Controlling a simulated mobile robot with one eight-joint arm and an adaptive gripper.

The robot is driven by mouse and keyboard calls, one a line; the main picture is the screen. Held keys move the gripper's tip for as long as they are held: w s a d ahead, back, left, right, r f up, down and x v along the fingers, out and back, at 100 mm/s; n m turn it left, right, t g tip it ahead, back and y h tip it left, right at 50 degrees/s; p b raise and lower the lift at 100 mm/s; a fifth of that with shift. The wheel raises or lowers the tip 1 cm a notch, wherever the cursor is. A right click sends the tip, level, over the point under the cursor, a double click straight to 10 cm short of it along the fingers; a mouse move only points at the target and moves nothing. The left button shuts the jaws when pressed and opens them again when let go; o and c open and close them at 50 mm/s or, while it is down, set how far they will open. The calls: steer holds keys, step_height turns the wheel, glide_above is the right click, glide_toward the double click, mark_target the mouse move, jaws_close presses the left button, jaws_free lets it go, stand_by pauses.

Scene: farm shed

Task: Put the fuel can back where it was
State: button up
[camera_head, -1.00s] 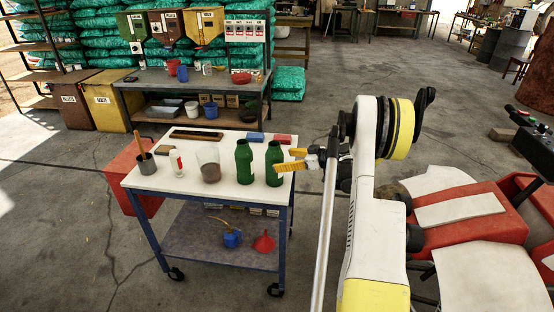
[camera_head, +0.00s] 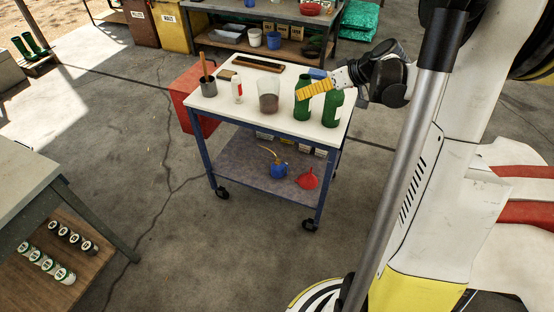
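I see nothing that I can clearly identify as the fuel can. Two green bottles (camera_head: 303,98) and (camera_head: 332,107) stand upright at the right end of the white-topped cart (camera_head: 240,110). A blue oil can (camera_head: 278,170) with a thin spout and a red funnel (camera_head: 307,179) rest on the lower shelf.
A grey cup (camera_head: 208,88), a white bottle (camera_head: 237,91) and a clear beaker (camera_head: 268,97) share the cart top. A red box (camera_head: 196,97) stands behind the cart's left side. A bench (camera_head: 25,185) with several small cans is at left. Floor between is clear.

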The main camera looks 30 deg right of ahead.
steer(key=s+a+r+m+g+h, duration=0.1)
steer(key=s+a+r, duration=0.1)
steer(key=s+a, duration=0.5)
steer(key=s+a+r+g+h, duration=0.1)
steer(key=s+a+r, duration=0.25)
steer(key=a, duration=0.75)
steer(key=s+a+f+m+h, duration=0.1)
steer(key=s+a, duration=0.5)
steer(key=s, duration=0.6)
steer(key=shift+a+f+h, duration=0.2)
steer(key=shift+f+h, duration=0.2)
steer(key=shift+f, duration=0.2)
